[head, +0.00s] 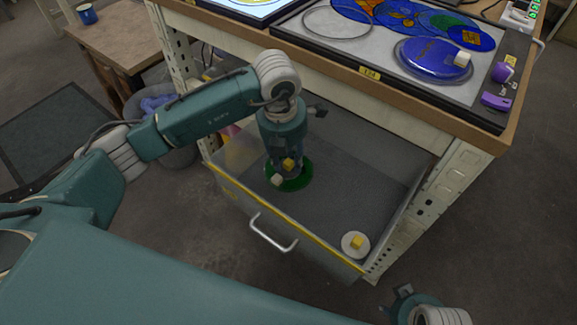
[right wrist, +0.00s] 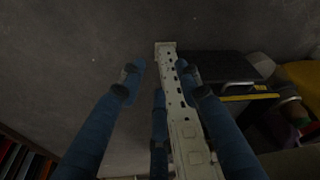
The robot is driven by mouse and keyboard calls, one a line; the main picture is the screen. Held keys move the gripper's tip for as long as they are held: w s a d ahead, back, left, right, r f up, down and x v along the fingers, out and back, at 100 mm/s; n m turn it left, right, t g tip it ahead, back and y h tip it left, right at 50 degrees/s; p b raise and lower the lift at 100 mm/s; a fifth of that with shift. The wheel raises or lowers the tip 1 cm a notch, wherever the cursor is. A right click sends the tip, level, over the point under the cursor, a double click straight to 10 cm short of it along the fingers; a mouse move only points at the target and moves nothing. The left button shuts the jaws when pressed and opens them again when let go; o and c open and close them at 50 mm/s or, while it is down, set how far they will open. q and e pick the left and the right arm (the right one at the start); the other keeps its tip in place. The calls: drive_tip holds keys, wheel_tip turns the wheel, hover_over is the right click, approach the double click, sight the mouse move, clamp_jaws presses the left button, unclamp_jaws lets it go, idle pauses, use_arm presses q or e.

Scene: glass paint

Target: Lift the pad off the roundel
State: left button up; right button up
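A green roundel (head: 297,182) lies flat in the open drawer. A small pale cube (head: 277,180) and a yellow block (head: 288,164) show at it, under my left gripper (head: 284,170). The left gripper points down over the roundel; its fingers are partly hidden, and I cannot tell whether they are closed on either block. I cannot tell which piece is the pad. A white disc with a yellow cube (head: 357,242) lies at the drawer's front right corner. My right gripper (right wrist: 160,78) is open and empty in the right wrist view, away from the drawer.
The drawer (head: 335,200) has a yellow front edge and a metal handle (head: 273,235). The bench above holds a blue glass disc (head: 425,58) with a pale cube, purple tools (head: 497,100) and glass pieces. A white bench leg (right wrist: 180,115) stands near my right gripper.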

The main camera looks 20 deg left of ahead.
use_arm(q)
drive_tip(key=c, duration=0.5)
drive_tip(key=shift+r, duration=0.15)
